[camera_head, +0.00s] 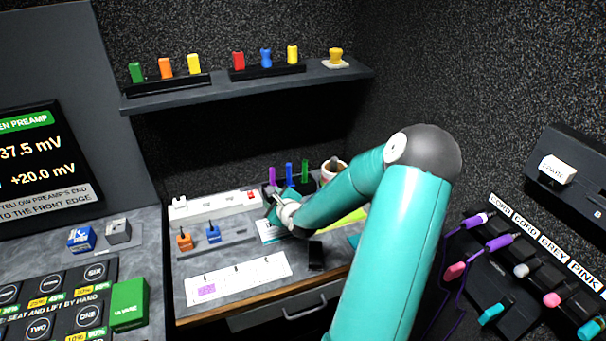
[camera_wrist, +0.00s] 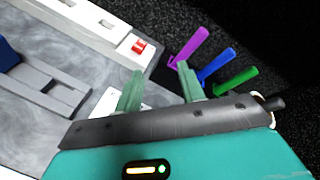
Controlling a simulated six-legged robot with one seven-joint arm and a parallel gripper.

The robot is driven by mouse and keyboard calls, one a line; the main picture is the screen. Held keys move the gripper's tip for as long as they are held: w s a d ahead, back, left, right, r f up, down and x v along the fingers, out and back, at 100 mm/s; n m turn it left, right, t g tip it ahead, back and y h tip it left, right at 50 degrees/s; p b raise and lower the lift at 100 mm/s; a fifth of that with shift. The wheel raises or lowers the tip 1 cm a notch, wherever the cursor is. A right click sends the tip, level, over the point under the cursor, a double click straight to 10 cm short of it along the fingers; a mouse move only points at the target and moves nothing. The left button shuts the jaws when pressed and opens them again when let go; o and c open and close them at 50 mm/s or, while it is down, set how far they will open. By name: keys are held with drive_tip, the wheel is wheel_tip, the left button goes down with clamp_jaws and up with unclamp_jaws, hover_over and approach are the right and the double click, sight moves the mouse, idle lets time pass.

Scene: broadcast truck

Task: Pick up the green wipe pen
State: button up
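The green wipe pen (camera_head: 305,171) stands upright at the right of a row of three pens at the back of the desk, and it also shows in the wrist view (camera_wrist: 236,82). The blue pen (camera_wrist: 216,67) and the purple pen (camera_wrist: 188,47) stand to its left. Their lower ends sit in a dark holder, partly hidden. My gripper (camera_wrist: 156,85) has its two green fingers apart with nothing between them. It is in front of the pens, and the green pen is outside the fingers, to their right. My gripper (camera_head: 272,203) looks small in the head view.
A white power strip (camera_head: 217,206) with a red switch lies left of the pens. A white pot (camera_head: 335,168) stands close at right. Orange (camera_head: 184,240) and blue (camera_head: 213,234) blocks sit nearer the front. A shelf (camera_head: 250,88) overhangs the desk.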

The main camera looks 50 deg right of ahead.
sight(306, 165)
drive_tip(key=s+d+r+m+t+h, duration=0.1)
drive_tip(key=s+d+m+h, duration=0.55)
drive_tip(key=d+m, duration=0.45)
drive_tip(key=x, duration=1.1)
drive_tip(key=shift+w+d, duration=0.2)
drive_tip(key=shift+d, duration=0.15)
clamp_jaws()
